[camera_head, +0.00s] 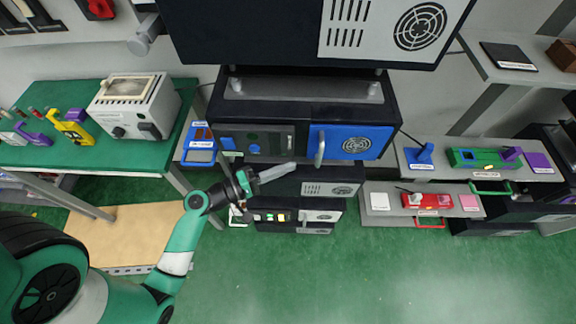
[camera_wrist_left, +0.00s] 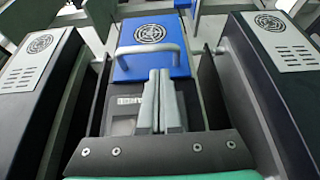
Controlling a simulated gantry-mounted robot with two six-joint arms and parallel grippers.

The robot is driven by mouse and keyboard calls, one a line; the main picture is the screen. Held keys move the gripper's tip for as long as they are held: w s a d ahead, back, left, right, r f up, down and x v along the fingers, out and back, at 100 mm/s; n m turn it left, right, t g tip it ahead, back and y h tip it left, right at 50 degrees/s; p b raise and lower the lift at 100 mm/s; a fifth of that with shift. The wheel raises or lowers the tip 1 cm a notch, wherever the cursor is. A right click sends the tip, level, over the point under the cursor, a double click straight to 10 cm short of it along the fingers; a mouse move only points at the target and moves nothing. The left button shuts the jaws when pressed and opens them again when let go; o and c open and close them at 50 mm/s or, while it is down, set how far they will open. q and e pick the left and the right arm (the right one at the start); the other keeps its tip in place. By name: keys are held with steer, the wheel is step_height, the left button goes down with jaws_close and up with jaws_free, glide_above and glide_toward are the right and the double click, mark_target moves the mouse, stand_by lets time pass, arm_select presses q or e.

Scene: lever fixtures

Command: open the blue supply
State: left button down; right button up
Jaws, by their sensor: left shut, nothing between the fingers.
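The blue panel (camera_head: 370,140) with a round fan grille and a grey bar handle (camera_head: 320,147) forms the right part of a dark rack unit in the head view. The left wrist view shows the blue panel (camera_wrist_left: 150,65) and its curved handle (camera_wrist_left: 150,48) just beyond my fingers. My left gripper (camera_head: 290,167) is shut and empty, in front of the rack, left of and slightly below the handle. In the left wrist view the closed fingers (camera_wrist_left: 160,100) overlap the blue panel's lower part; whether they touch it cannot be told. My right gripper is not in view.
Dark units with grey grilles stand above and below the blue panel. A small blue lever fixture (camera_head: 199,152) sits left, by the green table (camera_head: 60,150). Right, a grey shelf holds another blue lever (camera_head: 424,154) and a green-and-purple fixture (camera_head: 485,158). Green floor (camera_head: 400,275) is clear.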

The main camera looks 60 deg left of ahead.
arm_select(q)
steer(key=w, duration=0.7)
steer(key=shift+w+d, duration=0.3)
steer(key=shift+w, duration=0.05)
